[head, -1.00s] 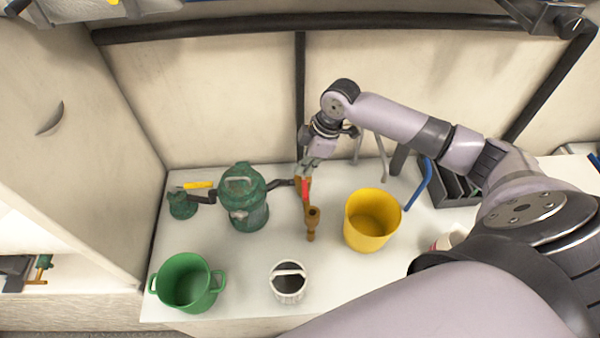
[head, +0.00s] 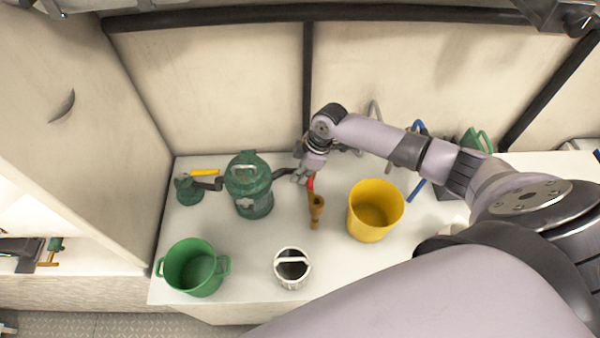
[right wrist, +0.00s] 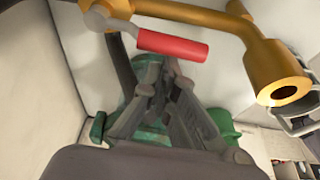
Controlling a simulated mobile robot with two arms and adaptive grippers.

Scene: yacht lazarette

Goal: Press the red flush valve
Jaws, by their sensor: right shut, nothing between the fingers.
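The red flush valve handle (head: 310,183) sits on a brass pipe fitting (head: 316,208) at the back middle of the white counter. In the right wrist view, the red handle (right wrist: 172,45) is a short red grip on a grey lever, beside the brass pipe (right wrist: 275,68) with its open end. My right gripper (head: 300,178) is shut and empty, just left of the red handle and close to it. In the right wrist view its fingertips (right wrist: 165,72) lie just below the red handle; I cannot tell whether they touch. My left gripper is not in view.
A green strainer canister (head: 249,186) and a small valve with a yellow lever (head: 204,173) stand left of the fitting. A yellow bucket (head: 375,211) stands close on its right. A green pot (head: 192,267) and a white-rimmed container (head: 292,268) stand in front.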

